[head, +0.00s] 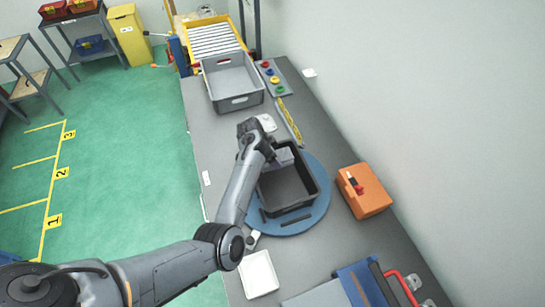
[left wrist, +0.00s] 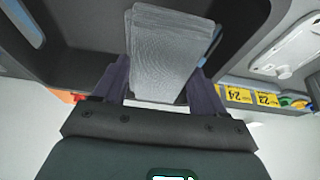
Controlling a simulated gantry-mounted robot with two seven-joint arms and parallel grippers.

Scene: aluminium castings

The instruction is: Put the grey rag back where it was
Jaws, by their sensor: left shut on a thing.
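A grey rag (left wrist: 165,50), folded flat, is between the fingers of my left gripper (left wrist: 162,78) in the left wrist view. The gripper is shut on it. In the head view my left gripper (head: 272,153) is at the far side of a black crate (head: 291,209), and a pale grey patch of the rag (head: 284,158) shows beside it. The crate's dark wall (left wrist: 80,40) shows behind the rag in the left wrist view. I cannot tell whether the rag touches the crate. My right gripper is not in view.
The crate stands on a blue round disc (head: 318,213). A grey bin (head: 233,84) stands farther back, with a yellow marked strip (head: 289,121) nearby. An orange box (head: 364,190) is at right. A white tray (head: 258,274) lies in front.

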